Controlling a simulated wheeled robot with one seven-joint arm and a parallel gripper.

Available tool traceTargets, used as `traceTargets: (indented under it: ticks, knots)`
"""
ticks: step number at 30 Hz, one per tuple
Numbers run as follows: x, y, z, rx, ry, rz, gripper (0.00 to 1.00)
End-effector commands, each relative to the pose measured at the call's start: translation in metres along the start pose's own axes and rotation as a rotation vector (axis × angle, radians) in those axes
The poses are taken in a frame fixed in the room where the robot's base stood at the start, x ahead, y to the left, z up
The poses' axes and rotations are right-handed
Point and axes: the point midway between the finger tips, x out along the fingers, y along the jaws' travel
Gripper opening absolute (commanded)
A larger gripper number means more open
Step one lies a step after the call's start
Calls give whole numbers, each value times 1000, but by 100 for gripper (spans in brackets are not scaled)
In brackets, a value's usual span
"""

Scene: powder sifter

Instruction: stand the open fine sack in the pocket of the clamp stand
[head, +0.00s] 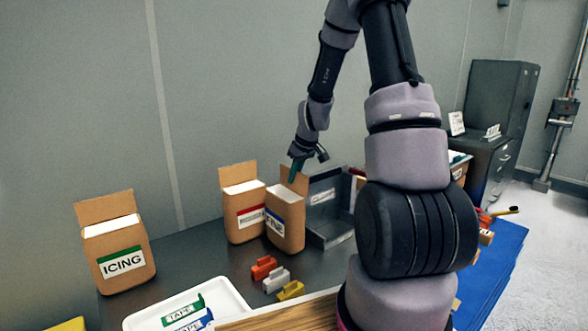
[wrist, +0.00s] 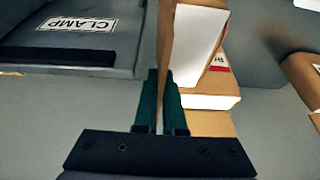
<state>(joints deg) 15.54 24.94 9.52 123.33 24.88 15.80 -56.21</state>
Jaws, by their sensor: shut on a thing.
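The open fine sack (head: 285,221) is a brown paper sack with a blue-edged FINE label and white contents at its top. It leans slightly, left of the clamp stand; I cannot tell whether its base touches the table. My gripper (head: 297,168) is shut on its raised back flap. In the wrist view the green fingertips (wrist: 161,84) pinch the sack's brown flap (wrist: 166,38), beside its white top. The clamp stand (head: 343,236) is a grey metal open-topped holder just right of the sack. Its CLAMP label shows on the stand (wrist: 120,50) in the wrist view. My arm hides its right side.
A red-labelled sack (head: 232,232) stands close behind and left of the fine sack. An ICING sack (head: 140,276) is further left. Red (head: 263,268), white (head: 276,280) and yellow (head: 291,291) clips lie in front. A white tray (head: 140,322) holds tape pieces.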

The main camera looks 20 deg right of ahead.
Motion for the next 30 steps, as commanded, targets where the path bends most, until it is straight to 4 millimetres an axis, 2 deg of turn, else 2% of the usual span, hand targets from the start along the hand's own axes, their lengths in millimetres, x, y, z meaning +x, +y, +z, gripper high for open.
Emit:
traceTargets:
  ticks: [8, 9, 11, 23, 26, 30]
  knots:
    - [0, 0, -1, 0, 4, 1, 0]
    - [1, 0, 0, 0, 0, 0, 15]
    - [1, 0, 0, 0, 0, 0, 37]
    - [-5, 0, -1, 0, 2, 1, 37]
    - [-18, 0, -1, 0, 4, 2, 37]
    - [-47, 1, -2, 0, 6, 4, 37]
